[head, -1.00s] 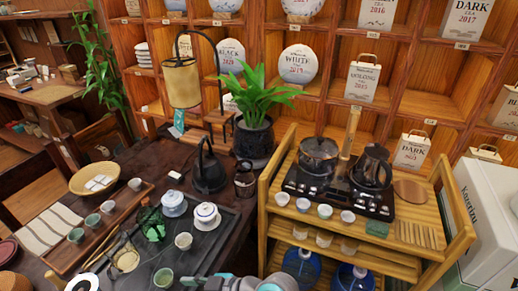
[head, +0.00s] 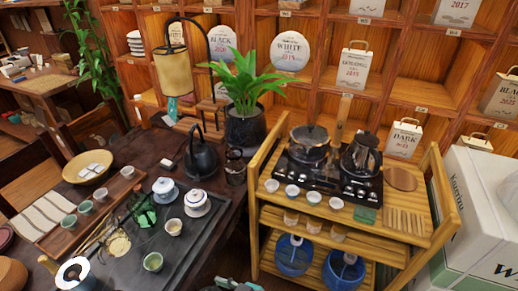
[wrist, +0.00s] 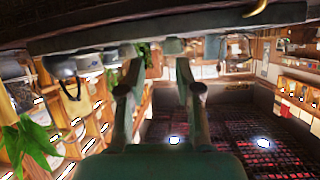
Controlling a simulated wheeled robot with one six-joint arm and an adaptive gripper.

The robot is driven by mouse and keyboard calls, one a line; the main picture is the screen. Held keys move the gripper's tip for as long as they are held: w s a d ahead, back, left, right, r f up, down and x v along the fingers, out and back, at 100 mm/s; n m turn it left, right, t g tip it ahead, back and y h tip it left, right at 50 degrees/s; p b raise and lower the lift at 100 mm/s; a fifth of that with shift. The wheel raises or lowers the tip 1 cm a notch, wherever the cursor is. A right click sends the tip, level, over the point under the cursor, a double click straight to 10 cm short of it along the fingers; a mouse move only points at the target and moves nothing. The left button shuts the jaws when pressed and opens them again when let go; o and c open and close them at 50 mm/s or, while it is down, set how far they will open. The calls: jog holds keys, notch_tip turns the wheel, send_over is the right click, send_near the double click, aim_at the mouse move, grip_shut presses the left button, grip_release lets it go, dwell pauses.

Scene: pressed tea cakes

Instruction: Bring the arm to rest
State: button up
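My gripper (wrist: 157,75) shows in the wrist view, which looks upside down. Its two fingers stand apart with only background between them, so it is open and empty. A dark tabletop edge (wrist: 100,38) spans the top of that view, beyond the fingertips; I cannot tell the gap. In the head view only a small part of my arm shows at the bottom edge, and the gripper itself is out of that view.
A dark tea table (head: 110,264) with a tea tray (head: 187,240), cups and kettle (head: 201,160) lies left. A wooden cart (head: 408,232) with glass pots stands right. A potted plant (head: 244,128) stands between, shelves behind. A white box (head: 480,215) is at far right.

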jog(key=s+d+f+m+t+h, duration=0.35)
jog(key=s+d, duration=0.25)
jog(key=d, duration=0.4)
jog(key=s+d+f+m+t+h, duration=0.35)
jog(key=s+d+m, duration=0.2)
jog(key=d, duration=0.45)
jog(key=s+d+r+m+t+h, duration=0.1)
jog(key=s+d+r, duration=0.3)
jog(key=s, duration=0.4)
jog(key=s+d+r+m+h, duration=0.1)
jog(key=s+d+r+h, duration=0.2)
jog(key=s+r, duration=0.4)
jog(key=shift+s+d+r+m+t+h, duration=0.2)
jog(key=shift+s+d+m+t+h, duration=0.15)
jog(key=shift+s+d, duration=0.4)
